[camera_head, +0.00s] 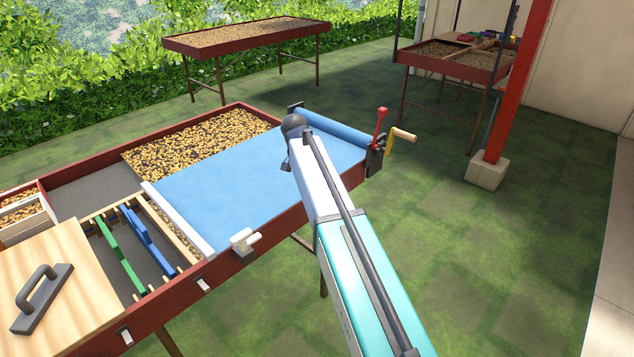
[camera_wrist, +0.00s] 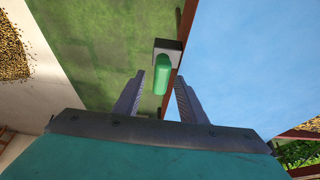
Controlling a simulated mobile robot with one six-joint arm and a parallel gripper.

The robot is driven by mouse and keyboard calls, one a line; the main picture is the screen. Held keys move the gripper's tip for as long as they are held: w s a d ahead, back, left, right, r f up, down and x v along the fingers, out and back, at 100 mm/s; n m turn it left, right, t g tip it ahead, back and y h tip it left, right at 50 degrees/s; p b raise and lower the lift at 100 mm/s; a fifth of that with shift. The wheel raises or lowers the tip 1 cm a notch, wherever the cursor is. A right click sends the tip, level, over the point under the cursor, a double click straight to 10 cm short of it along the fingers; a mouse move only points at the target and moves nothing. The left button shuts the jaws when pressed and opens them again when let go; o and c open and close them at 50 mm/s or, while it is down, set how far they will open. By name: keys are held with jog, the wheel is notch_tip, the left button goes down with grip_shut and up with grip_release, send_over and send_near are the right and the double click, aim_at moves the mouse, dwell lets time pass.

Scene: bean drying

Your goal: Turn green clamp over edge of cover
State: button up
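The green clamp (camera_wrist: 162,75) shows in the wrist view as a rounded green bar on a grey-and-white block at the table's red rim. Its bar lies over the rim and grass side, beside the blue cover (camera_wrist: 250,60) rather than across it. My gripper (camera_wrist: 160,90) is open, with one finger on either side of the bar and visible gaps between. Whether anything touches is not clear.
A white clamp (camera_head: 244,241) sits at the cover's front edge. A red lever (camera_head: 381,120) and yellow crank (camera_head: 402,134) stand by the cover's rolled right end. A rack (camera_head: 112,250) holds green and blue tools beside a wooden board (camera_head: 65,270).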

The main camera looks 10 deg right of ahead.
jog(key=shift+r, duration=0.1)
jog(key=b+v, duration=0.2)
jog(key=v, duration=1.1)
jog(key=shift+a+r, duration=0.2)
jog(key=shift+r, duration=0.1)
jog(key=s+d+f+n+g, duration=0.15)
jog(key=s+f, duration=0.45)
jog(key=f, duration=0.7)
jog(key=s+d+f+n+g+y, duration=0.1)
jog(key=s+f+n, duration=0.35)
jog(key=f, duration=0.85)
jog(key=s+d+f+g, duration=0.15)
jog(key=s+f, duration=0.55)
jog(key=f, duration=0.7)
jog(key=s+f+n+g+y, duration=0.1)
jog(key=s+f, duration=0.5)
jog(key=s, duration=0.5)
jog(key=s+f+n+g, duration=0.1)
jog(key=s+f+n, duration=0.1)
jog(key=s+f, duration=0.5)
jog(key=s+f+n+g+y, duration=0.1)
jog(key=s+f, duration=0.6)
jog(key=s, duration=0.9)
jog(key=shift+f+n+g+y, duration=0.15)
jog(key=shift+n+g+y, duration=0.15)
jog(key=shift+n+g, duration=0.25)
jog(key=shift+d, duration=0.1)
jog(key=shift+c, duration=0.3)
